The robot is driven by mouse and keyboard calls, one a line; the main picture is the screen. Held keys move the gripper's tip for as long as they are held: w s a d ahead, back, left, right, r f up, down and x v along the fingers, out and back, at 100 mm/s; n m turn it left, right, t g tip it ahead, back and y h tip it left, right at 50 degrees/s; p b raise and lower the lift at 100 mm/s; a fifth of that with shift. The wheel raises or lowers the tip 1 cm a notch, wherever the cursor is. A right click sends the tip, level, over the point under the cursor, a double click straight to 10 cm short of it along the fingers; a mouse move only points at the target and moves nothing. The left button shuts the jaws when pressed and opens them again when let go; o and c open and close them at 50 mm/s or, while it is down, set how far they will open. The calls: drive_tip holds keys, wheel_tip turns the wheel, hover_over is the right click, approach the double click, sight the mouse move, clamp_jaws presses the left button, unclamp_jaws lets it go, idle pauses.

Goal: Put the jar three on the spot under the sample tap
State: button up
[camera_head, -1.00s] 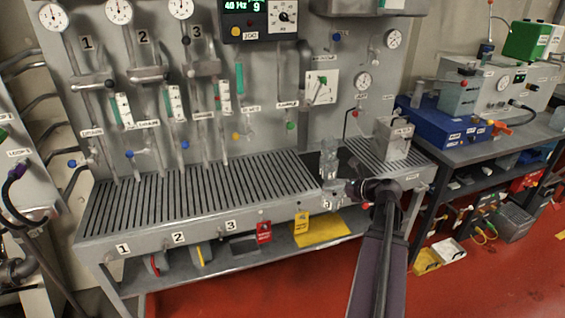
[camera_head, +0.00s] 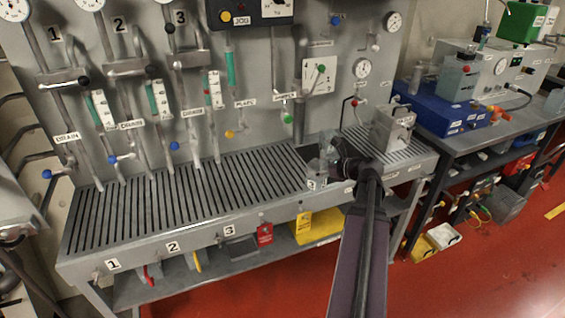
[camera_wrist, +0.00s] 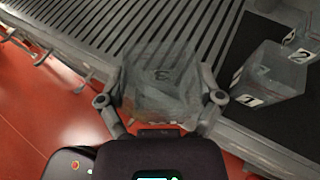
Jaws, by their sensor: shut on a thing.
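My gripper (camera_head: 341,150) is shut on jar three (camera_wrist: 160,82), a clear, see-through jar marked 3 that fills the space between the fingers in the wrist view. In the head view the held jar (camera_head: 328,139) is partly overlapped by my gripper and shows near the dark mat. The sample tap (camera_head: 288,118), with a green knob, is on the back panel to the left of the gripper. The spot under it cannot be made out clearly. Jar one (camera_wrist: 268,75) and jar two (camera_wrist: 299,45) stand on the dark mat, right of the held jar.
The dark mat (camera_wrist: 252,38) lies beside the slotted bench top (camera_head: 165,190), whose left part is clear. A grey metal box (camera_head: 393,128) stands right of my gripper. Pipes and valves line the back panel. The bench's front edge runs below the held jar in the wrist view.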

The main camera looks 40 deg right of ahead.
idle(0.3)
drive_tip(key=w+a+n+g+y, duration=0.1)
drive_tip(key=w+a+n+y, duration=0.2)
drive_tip(key=w+a, duration=0.5)
drive_tip(key=w, duration=0.3)
drive_tip(key=shift+w+a, duration=0.2)
drive_tip(key=shift+a, duration=0.05)
drive_tip(key=shift+w+d+r, duration=0.1)
